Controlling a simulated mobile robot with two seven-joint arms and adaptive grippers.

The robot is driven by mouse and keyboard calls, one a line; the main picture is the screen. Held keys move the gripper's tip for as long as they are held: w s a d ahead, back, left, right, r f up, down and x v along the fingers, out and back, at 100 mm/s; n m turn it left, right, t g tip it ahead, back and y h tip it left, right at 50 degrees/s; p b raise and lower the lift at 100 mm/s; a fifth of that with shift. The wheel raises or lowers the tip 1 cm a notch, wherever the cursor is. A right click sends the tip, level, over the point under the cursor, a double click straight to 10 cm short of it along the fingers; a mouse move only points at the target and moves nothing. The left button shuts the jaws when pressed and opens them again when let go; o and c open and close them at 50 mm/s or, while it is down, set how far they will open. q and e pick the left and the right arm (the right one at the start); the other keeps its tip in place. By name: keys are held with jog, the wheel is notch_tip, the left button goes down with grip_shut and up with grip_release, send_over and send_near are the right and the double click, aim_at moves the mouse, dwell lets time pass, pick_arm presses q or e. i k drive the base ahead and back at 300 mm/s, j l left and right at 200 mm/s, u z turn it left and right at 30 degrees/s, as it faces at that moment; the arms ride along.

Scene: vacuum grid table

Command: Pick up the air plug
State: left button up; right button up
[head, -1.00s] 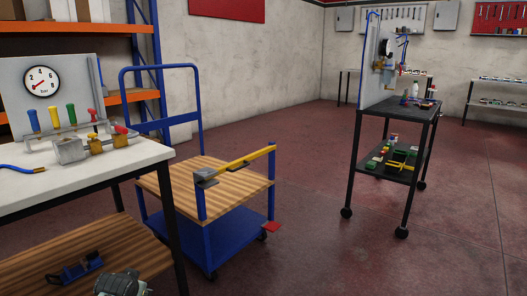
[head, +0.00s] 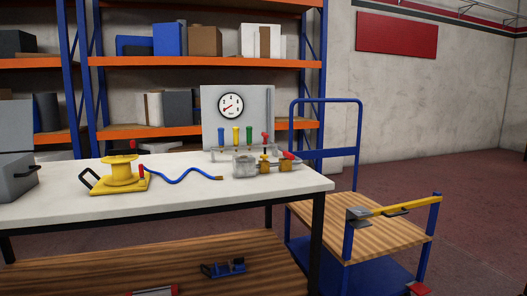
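A white-topped table (head: 80,210) stands in the left and middle of the head view. A blue hose (head: 180,180) runs wavily across its top from a yellow reel (head: 121,172). The hose's right end carries a small brownish tip (head: 219,178), which may be the air plug; it is too small to tell. To its right is a grey block with brass and red fittings (head: 264,165). Behind stands a grey panel with a round gauge (head: 231,105) and blue, yellow, green and red handles in a row. Neither gripper is in view.
A wooden-decked blue trolley (head: 330,215) with a yellow bar (head: 400,206) stands right of the table. A grey box (head: 15,178) sits at the table's left end. Orange and blue shelving (head: 200,62) stands behind. The floor at right is clear.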

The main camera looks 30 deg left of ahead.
aim_at(236, 130)
jog(key=u, duration=1.1)
